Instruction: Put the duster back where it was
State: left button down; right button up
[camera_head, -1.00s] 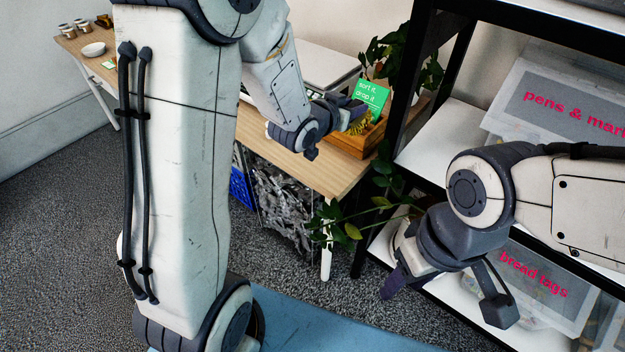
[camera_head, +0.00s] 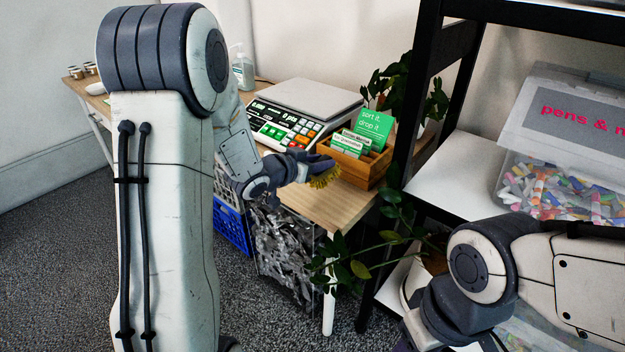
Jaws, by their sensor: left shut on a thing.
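The duster shows as a small yellow bristly tuft (camera_head: 324,178) at the tip of my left gripper (camera_head: 314,167). My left gripper is shut on it and holds it over the right part of the wooden table (camera_head: 335,208), just left of the wooden card box. Most of the duster's body is hidden by the fingers. I cannot tell whether the bristles touch the table. My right gripper (camera_head: 405,345) is mostly cut off at the bottom edge, in front of the shelf, and its jaws do not show clearly.
A wooden box (camera_head: 362,168) with green cards stands right of my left gripper. A scale (camera_head: 285,128) stands behind it. A plant (camera_head: 395,90) and a black shelf rack (camera_head: 425,60) with a bin of pens (camera_head: 560,185) are on the right. Crates stand under the table.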

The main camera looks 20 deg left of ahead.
pick_arm(q)
jog(key=shift+w+a+f, duration=0.1)
jog(key=shift+a+f, duration=0.5)
jog(key=shift+a, duration=0.35)
jog(key=shift+a+f, duration=0.1)
jog(key=shift+f, duration=0.1)
jog(key=shift+f+b, duration=0.8)
jog(key=shift+f, duration=1)
jog(key=shift+f, duration=0.1)
jog(key=shift+f, duration=0.15)
jog(key=c, duration=0.5)
grip_release()
jog(key=shift+r, duration=0.2)
